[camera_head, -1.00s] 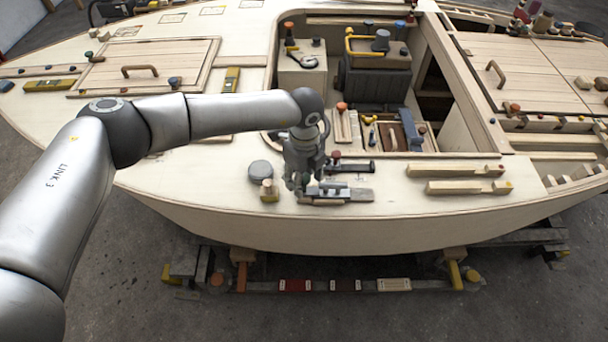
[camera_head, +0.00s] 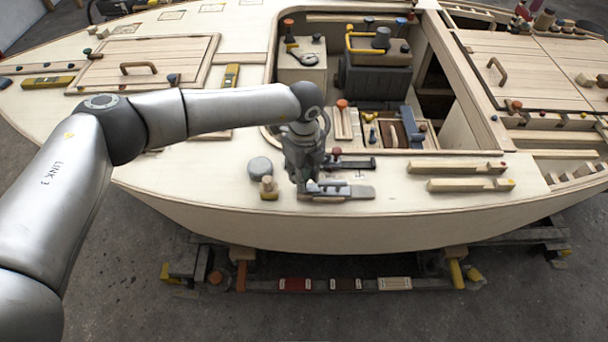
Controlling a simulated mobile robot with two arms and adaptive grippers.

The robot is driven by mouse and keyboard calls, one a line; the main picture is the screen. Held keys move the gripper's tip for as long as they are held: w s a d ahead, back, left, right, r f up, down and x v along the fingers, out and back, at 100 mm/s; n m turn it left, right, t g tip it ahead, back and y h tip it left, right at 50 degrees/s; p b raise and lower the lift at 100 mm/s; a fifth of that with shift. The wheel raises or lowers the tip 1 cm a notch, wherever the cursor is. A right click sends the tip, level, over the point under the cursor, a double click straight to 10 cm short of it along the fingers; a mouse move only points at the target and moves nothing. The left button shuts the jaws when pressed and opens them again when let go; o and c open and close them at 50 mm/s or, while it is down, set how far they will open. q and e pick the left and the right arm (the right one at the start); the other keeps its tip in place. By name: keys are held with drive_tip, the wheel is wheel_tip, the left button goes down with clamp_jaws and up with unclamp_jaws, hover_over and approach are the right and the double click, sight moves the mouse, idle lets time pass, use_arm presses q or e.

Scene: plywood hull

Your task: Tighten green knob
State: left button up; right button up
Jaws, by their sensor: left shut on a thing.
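My left gripper (camera_head: 310,187) points down at the near edge of the pale plywood deck (camera_head: 225,190). It is at the left end of a grey metal clamp plate (camera_head: 362,192). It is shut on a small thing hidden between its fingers. I cannot make out a green knob there; the gripper covers that spot. Behind the plate lies a dark bar clamp (camera_head: 360,165) with a dark red knob (camera_head: 335,152). My right gripper is not in view.
Wooden strips (camera_head: 470,185) lie to the right. The open cockpit with a dark toolbox (camera_head: 375,82) is behind.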

use_arm(q)
drive_tip(key=m+b, duration=0.8)
drive_tip(key=shift+f, duration=0.3)
drive_tip(key=m+b, duration=0.2)
drive_tip(key=m, duration=0.1)
drive_tip(key=shift+r+b, duration=0.1)
drive_tip(key=shift+b, duration=0.2)
drive_tip(key=shift+r+m+b, duration=0.1)
drive_tip(key=shift+m+b, duration=0.5)
drive_tip(key=shift+m, duration=0.2)
drive_tip(key=shift+r, duration=0.1)
drive_tip(key=o, duration=1.1)
drive_tip(key=shift+c, duration=0.2)
